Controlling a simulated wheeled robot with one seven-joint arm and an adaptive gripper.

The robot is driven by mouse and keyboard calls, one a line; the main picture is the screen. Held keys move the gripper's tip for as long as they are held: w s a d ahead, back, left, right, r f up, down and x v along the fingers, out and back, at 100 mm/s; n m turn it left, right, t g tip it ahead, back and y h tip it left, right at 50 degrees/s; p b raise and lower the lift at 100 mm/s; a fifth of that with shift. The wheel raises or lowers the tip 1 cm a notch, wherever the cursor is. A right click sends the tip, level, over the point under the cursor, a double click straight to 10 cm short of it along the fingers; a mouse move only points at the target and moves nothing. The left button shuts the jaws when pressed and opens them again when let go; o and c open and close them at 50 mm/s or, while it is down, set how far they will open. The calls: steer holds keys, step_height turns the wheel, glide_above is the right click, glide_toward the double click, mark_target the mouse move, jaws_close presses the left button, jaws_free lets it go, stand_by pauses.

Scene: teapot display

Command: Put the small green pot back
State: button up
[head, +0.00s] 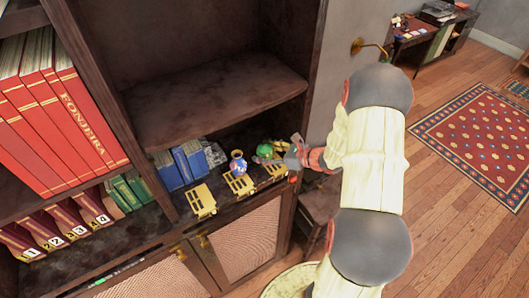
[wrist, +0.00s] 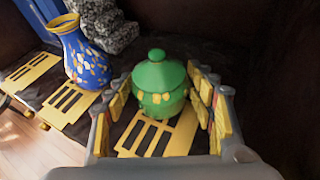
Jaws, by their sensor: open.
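The small green pot (head: 265,151) has a domed lid with a knob and yellow marks around its body. In the wrist view the pot (wrist: 160,80) looks upright, at the far end of a yellow slotted stand (wrist: 150,140). I cannot tell whether it rests fully on that stand. My gripper (wrist: 163,88) is open, with one yellow-padded finger on each side of the pot. No clear grip on it shows. In the head view my gripper (head: 296,154) reaches in from the right and partly hides the stand (head: 274,171).
A blue patterned vase (head: 238,164) stands on the middle stand, left of the pot. Another yellow stand (head: 201,201) is empty. Blue books (head: 181,165) and a grey stone-like block (wrist: 105,27) are behind. A shelf board (head: 215,105) overhangs, and the cabinet side is close on the right.

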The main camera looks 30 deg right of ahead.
steer(key=b+v, duration=0.1)
steer(key=v, duration=0.9)
steer(key=shift+s+d+b, duration=0.25)
steer(key=shift+s+b, duration=0.05)
steer(key=shift+s+d+r, duration=0.15)
steer(key=shift+s+r, duration=0.05)
steer(key=shift+s, duration=0.05)
steer(key=shift+s+r, duration=0.15)
steer(key=shift+s, duration=0.05)
steer(key=s+a+r+n+g, duration=0.3)
steer(key=a+n, duration=0.2)
steer(key=a, duration=0.2)
steer(key=s+a+r+n+g, duration=0.2)
steer(key=a+r+n, duration=0.1)
steer(key=a+n, duration=0.35)
steer(key=s+a+r+n+g, duration=0.3)
steer(key=a+r+n, duration=0.1)
steer(key=a, duration=0.3)
steer(key=s+a+r+n+t+h, duration=0.1)
steer(key=s+r+n+h, duration=0.5)
steer(key=n, duration=0.9)
steer(key=s+r+t, duration=0.1)
steer(key=s+r, duration=0.2)
steer(key=s, duration=0.1)
steer(key=shift+h, duration=0.3)
steer(key=shift+f, duration=0.15)
